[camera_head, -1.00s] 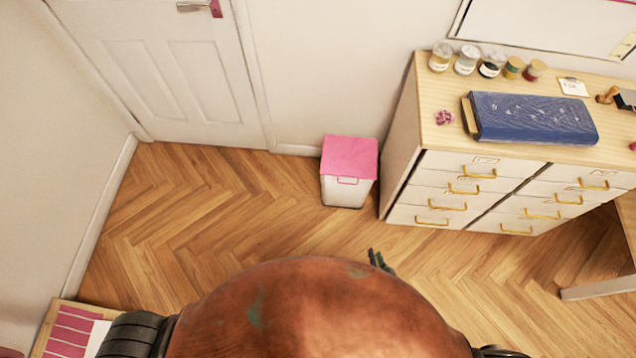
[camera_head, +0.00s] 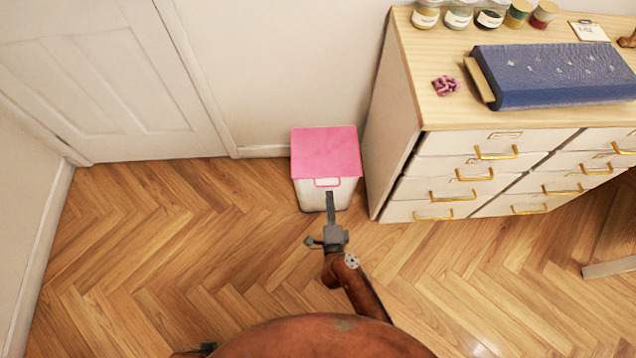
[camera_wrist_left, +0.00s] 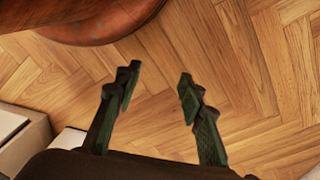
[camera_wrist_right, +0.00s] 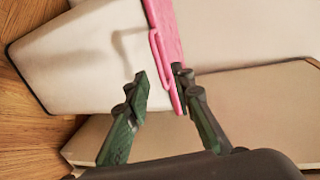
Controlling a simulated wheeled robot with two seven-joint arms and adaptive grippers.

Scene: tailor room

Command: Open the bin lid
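The bin (camera_head: 312,198) is white with a flat pink lid (camera_head: 326,150), and the lid is shut. A thin pink loop handle (camera_head: 327,186) hangs at the lid's front edge. My right gripper (camera_head: 330,196) is in front of the bin, its fingertips just below the handle. In the right wrist view, the gripper (camera_wrist_right: 160,82) is partly open, with the handle (camera_wrist_right: 158,62) between the fingertips and close to the right one. Whether a finger touches it, I cannot tell. My left gripper (camera_wrist_left: 158,82) is open and empty above the floor in the left wrist view.
A wooden-topped drawer cabinet (camera_head: 440,55) with gold handles stands right of the bin. A blue padded board (camera_head: 555,75) and several jars lie on it. A white door (camera_head: 85,80) is at the left. The herringbone floor (camera_head: 180,260) left of the bin is clear.

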